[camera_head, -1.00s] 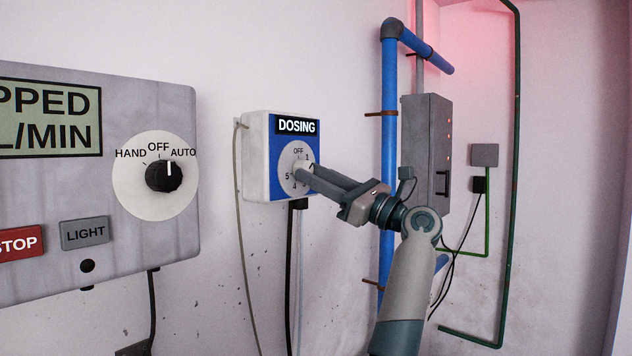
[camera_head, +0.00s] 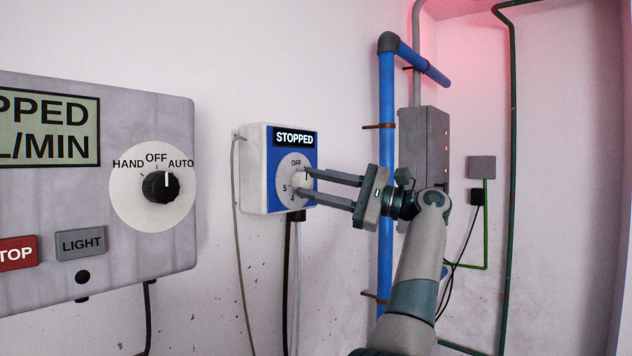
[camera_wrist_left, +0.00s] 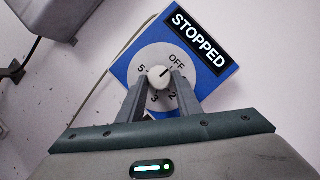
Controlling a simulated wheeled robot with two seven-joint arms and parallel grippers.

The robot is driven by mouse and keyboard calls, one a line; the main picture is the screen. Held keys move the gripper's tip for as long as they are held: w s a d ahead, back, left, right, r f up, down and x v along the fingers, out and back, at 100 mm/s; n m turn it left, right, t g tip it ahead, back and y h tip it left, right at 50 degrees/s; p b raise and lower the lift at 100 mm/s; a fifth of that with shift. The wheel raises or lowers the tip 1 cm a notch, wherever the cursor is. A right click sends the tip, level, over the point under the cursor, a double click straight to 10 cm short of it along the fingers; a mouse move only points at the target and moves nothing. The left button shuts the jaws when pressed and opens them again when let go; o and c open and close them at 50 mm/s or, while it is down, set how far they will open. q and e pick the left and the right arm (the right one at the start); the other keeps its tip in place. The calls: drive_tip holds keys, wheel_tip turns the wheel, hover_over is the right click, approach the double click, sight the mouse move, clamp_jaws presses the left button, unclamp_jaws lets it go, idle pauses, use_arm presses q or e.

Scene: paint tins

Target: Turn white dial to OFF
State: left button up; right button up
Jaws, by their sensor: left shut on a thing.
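The white dial (camera_head: 298,180) is a small round knob on the blue face of the white dosing box (camera_head: 255,170), whose display reads STOPPED. In the left wrist view the dial (camera_wrist_left: 159,75) carries a dark pointer line towards the upper right, close to the OFF label; several numbers ring it. My left gripper (camera_head: 303,182) reaches in from the right, its two fingers one above the other and shut on the dial. In the left wrist view its fingers (camera_wrist_left: 159,82) lie on either side of the knob. My right gripper is in neither view.
A grey panel (camera_head: 60,215) with a black HAND/OFF/AUTO knob (camera_head: 161,186) at AUTO stands at the left. Blue pipe (camera_head: 387,100) and a grey cabinet (camera_head: 430,130) are behind my arm. Cables hang below the dosing box.

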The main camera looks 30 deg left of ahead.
use_arm(q)
drive_tip(key=shift+n, duration=0.4)
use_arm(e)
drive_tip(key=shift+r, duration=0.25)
use_arm(q)
drive_tip(key=o, duration=1)
drive_tip(key=shift+o, duration=0.2)
